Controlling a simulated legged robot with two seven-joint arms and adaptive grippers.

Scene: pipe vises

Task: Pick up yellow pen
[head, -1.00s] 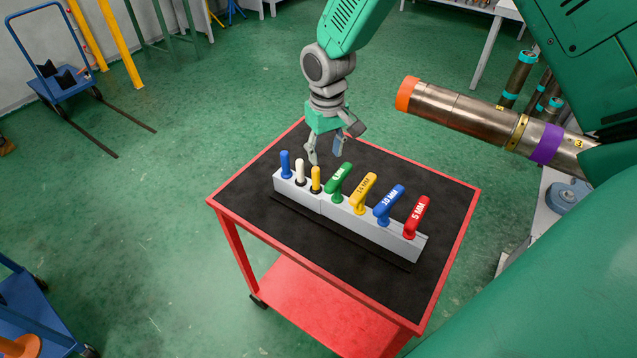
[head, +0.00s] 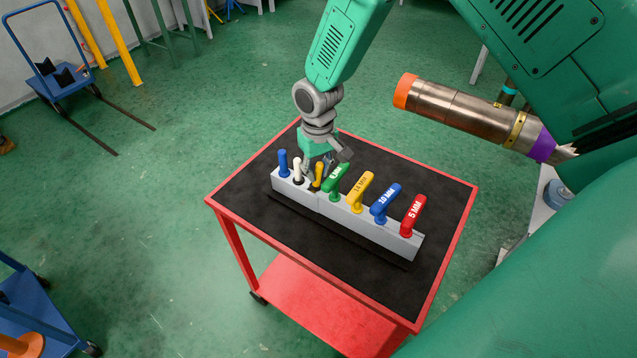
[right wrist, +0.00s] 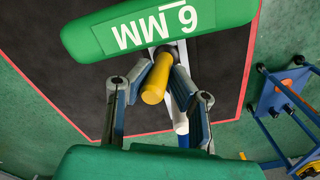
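The yellow pen (head: 319,171) stands upright in the grey holder block (head: 334,207) on the cart, between a white pen (head: 297,168) and the green 6 mm handle (head: 335,178). My right gripper (head: 316,180) reaches down over it and partly hides it. In the right wrist view the yellow pen (right wrist: 157,82) is between the two spread fingers of my right gripper (right wrist: 159,92), with gaps at its sides. The green handle (right wrist: 160,24) lies just beyond the fingers. My left gripper is not in view.
The block also holds a blue pen (head: 283,163) and yellow 14 mm (head: 361,188), blue 10 mm (head: 385,203) and red 5 mm (head: 413,214) handles. The red cart (head: 440,275) has a black top, clear around the block. A metal cylinder (head: 455,108) with an orange end extends above its right side.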

